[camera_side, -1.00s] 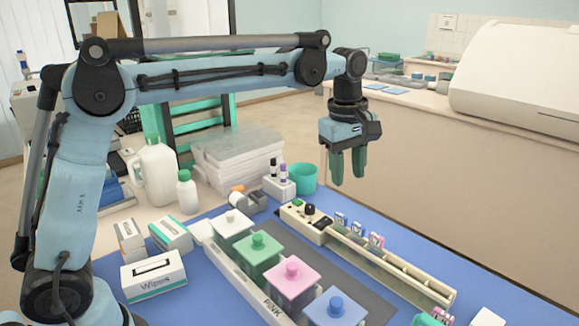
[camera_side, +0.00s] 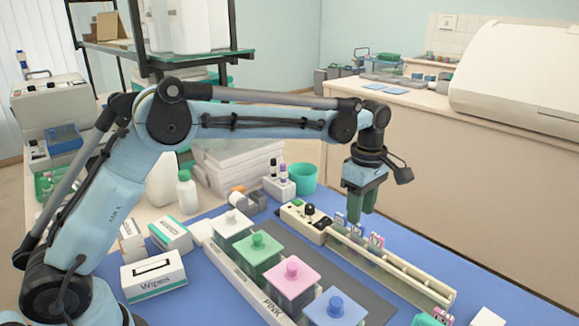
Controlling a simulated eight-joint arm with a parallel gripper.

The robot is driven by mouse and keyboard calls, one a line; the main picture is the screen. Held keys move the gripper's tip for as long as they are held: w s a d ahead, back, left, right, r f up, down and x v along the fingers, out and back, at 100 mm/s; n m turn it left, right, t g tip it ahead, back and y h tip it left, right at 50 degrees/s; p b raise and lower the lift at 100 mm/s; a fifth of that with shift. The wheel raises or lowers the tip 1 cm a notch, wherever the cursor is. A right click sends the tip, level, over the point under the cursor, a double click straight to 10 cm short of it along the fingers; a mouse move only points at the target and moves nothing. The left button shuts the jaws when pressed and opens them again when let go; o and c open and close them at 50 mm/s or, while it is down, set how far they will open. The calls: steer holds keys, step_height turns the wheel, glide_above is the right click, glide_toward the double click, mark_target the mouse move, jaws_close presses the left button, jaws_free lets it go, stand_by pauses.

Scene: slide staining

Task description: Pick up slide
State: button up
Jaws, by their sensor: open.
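Several glass slides with coloured ends stand in a long cream rack (camera_side: 420,283) on the blue mat. One slide (camera_side: 339,221) with a bluish end is at the left, another (camera_side: 376,241) with a pink end is to its right. More slides (camera_side: 441,315) lie near the bottom edge. My gripper (camera_side: 362,219) points down, with green fingertips just above the slide group at the rack's left part. It is open and holds nothing that I can see. One finger largely hides the other. I cannot tell whether the fingers touch a slide.
A row of staining jars with white (camera_side: 232,225), green (camera_side: 258,245), pink (camera_side: 292,272) and blue (camera_side: 336,305) lids stands in front of the rack. A small box with a black knob (camera_side: 308,212) adjoins the rack's left end. A teal cup (camera_side: 303,179) stands behind.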

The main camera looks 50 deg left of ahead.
mark_target(358, 227)
steer(key=shift+s+f, duration=0.1)
steer(key=shift+f, duration=2.6)
jaws_close()
